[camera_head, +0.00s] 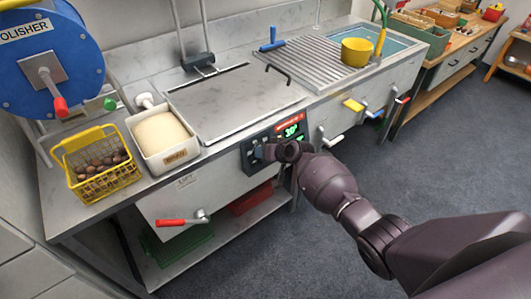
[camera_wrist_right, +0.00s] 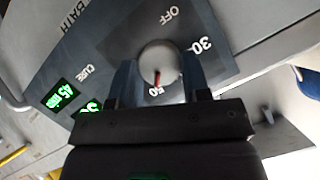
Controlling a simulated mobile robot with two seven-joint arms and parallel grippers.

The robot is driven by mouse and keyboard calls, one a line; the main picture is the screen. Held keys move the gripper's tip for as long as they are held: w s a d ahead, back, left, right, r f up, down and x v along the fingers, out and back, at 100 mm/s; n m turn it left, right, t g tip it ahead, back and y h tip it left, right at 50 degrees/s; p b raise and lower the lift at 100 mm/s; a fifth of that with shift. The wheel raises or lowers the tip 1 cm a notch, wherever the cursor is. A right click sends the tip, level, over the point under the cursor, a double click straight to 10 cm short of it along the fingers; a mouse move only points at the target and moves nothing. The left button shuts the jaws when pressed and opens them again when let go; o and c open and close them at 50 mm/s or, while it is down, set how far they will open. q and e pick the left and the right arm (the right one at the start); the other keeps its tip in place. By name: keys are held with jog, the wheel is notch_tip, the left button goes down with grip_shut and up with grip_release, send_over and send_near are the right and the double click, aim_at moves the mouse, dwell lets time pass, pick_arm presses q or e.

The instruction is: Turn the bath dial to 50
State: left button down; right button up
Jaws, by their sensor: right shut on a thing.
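The bath dial (camera_wrist_right: 158,62) is a round, pale knob on a dark panel, between my right gripper's two fingers in the right wrist view. Its red pointer mark is toward the "50" label, which sits just below the knob in that view. The "OFF" label lies above it and "30" to its right. My right gripper (camera_head: 274,152) is shut on the dial at the counter's front panel (camera_head: 249,160). In the head view the gripper hides the dial. My left gripper is not in view.
Green displays (camera_wrist_right: 66,93) glow beside the dial. On the counter stand a yellow basket of chestnuts (camera_head: 82,188), a cream-filled white bin (camera_head: 184,158) and a blue polisher drum (camera_head: 40,60). Floor (camera_head: 400,170) to the right is clear.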

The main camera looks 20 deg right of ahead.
dwell(0.4)
jog(key=o, duration=0.9)
jog(key=shift+p+v, duration=1.35)
jog(key=shift+v, duration=4.1)
